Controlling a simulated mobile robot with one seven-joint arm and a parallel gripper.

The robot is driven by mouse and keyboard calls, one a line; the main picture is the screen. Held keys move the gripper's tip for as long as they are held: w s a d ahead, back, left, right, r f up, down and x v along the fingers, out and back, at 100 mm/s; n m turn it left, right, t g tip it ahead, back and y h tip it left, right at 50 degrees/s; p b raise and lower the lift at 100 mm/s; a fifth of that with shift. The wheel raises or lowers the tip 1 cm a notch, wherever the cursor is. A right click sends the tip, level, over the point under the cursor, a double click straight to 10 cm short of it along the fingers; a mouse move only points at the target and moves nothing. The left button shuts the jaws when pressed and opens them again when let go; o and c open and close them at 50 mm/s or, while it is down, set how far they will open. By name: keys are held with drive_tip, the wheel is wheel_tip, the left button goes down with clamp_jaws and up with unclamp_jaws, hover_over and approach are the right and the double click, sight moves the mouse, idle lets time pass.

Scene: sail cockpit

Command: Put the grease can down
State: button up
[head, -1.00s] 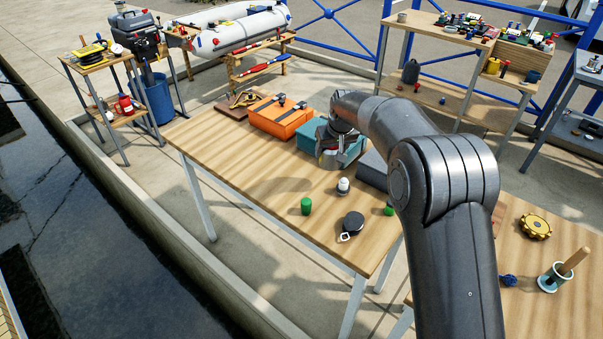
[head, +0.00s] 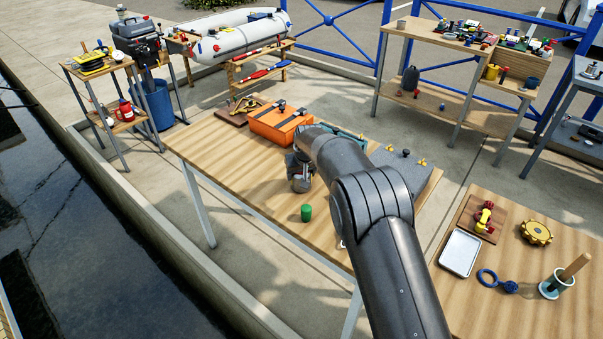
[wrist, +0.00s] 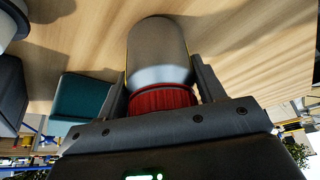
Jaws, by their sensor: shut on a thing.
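The grease can (wrist: 158,55) is a grey metal cylinder with a red ribbed band at its near end. In the wrist view it sits between the two fingers of my gripper (wrist: 162,85), which is shut on it. In the head view my gripper (head: 301,184) is over the left-middle of the long wooden table (head: 222,162), in front of the orange box. The can is mostly hidden there by my gripper. Bare wood shows beyond the can in the wrist view; I cannot tell whether the can touches the table.
A green cylinder (head: 306,213) stands close in front of my gripper. The orange box (head: 270,124) and a teal box (wrist: 83,100) are behind it. The table's left part is clear. A second table holds a white tray (head: 460,253) and a yellow gear (head: 536,232).

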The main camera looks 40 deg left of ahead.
drive_tip(key=shift+f, duration=0.1)
drive_tip(key=o, duration=1.3)
drive_tip(key=v, duration=1.2)
drive_tip(key=shift+r, duration=0.2)
